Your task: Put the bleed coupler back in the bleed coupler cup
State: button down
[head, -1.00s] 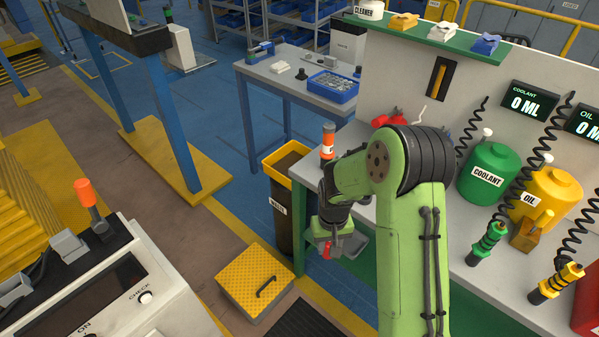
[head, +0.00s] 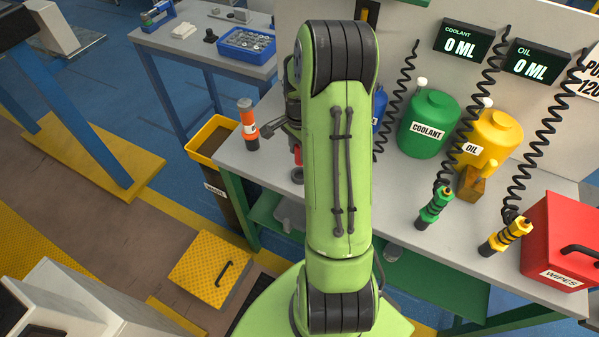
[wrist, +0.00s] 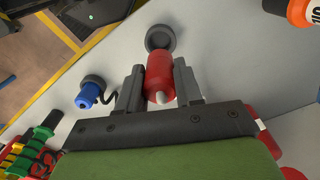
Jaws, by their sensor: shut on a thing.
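My gripper (wrist: 158,72) is shut on the red bleed coupler (wrist: 160,80), a short cylinder with a pale tip. A dark grey round cup (wrist: 160,37), which looks like the bleed coupler cup, stands on the bench just beyond the coupler in the wrist view. The coupler's far end is close to the cup's near rim. I cannot tell how high it is above the bench. In the head view the red coupler (head: 298,156) shows at the left edge of my arm. My arm hides most of my gripper there.
An orange and white bottle (head: 248,124) stands at the bench's left corner. A blue coupler (wrist: 90,92) with a black hose is left of my gripper in the wrist view. Green (head: 435,207) and yellow (head: 506,235) couplers and a red wipes box (head: 562,240) are farther right.

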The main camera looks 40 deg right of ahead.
notch_tip(320, 180, down, 7)
jog(key=shift+f, duration=0.2)
jog(key=c, duration=0.8)
grip_release()
jog(key=shift+o, duration=0.2)
notch_tip(320, 180, up, 12)
jog(key=shift+r+p, duration=0.1)
jog(key=shift+p, duration=0.35)
jog(key=s+a+r+n+t+h, duration=0.1)
jog(key=s+a+r+n+t, duration=0.15)
jog(key=a+r+n, duration=0.8)
jog(key=s+a+r+n+t, duration=0.1)
jog(key=s+a+r+n, duration=0.1)
jog(key=s+a+n, duration=0.2)
jog(key=s+a+r+n+t+y, duration=0.1)
jog(key=s+a+r+n+t, duration=0.1)
jog(key=s+a, duration=0.6)
jog(key=shift+s+a+r+n, duration=0.3)
jog(key=shift+s+r+n, duration=0.25)
jog(key=shift+n, duration=0.5)
